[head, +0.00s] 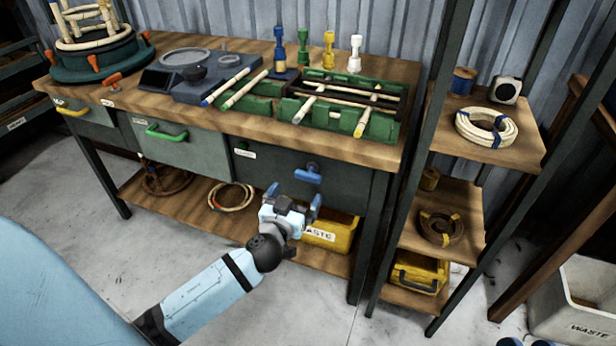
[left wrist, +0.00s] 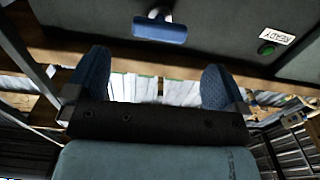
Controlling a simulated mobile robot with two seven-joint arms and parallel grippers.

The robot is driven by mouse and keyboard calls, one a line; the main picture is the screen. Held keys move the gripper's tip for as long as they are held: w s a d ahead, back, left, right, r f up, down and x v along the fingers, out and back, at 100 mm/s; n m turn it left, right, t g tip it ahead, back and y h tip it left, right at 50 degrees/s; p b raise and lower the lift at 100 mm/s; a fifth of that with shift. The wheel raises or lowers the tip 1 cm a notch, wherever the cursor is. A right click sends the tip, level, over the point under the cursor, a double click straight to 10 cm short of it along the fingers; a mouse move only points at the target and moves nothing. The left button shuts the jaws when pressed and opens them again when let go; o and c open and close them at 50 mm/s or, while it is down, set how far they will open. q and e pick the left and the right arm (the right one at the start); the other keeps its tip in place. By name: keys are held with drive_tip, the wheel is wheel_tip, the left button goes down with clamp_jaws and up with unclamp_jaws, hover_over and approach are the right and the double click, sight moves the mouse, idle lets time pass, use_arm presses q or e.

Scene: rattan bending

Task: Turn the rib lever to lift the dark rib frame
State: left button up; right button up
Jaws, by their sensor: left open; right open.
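A blue lever (head: 308,173) sticks out from the dark front panel under the workbench; I cannot read its small label. It also shows at the top of the left wrist view (left wrist: 160,28). My left gripper (head: 294,198) is open and empty, just below and in front of this lever, apart from it. Its two blue fingers (left wrist: 155,82) are spread in the left wrist view. Dark bars, probably the dark rib frame (head: 352,88), lie low in the green fixture (head: 265,108) on the bench. My right gripper (head: 527,343) shows only its fingertips at the bottom edge.
A READY label (left wrist: 277,36) and green lamp (left wrist: 267,49) are on the panel. A green drawer handle (head: 166,133) is to the left. A yellow waste bin (head: 335,238) stands on the lower shelf behind my left gripper. A shelf rack (head: 497,140) is to the right.

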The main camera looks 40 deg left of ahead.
sight(307, 179)
use_arm(q)
drive_tip(key=x, duration=0.8)
drive_tip(key=shift+w+b, duration=0.1)
drive_tip(key=shift+b, duration=0.2)
drive_tip(key=shift+d, duration=0.1)
drive_tip(key=c, duration=0.9)
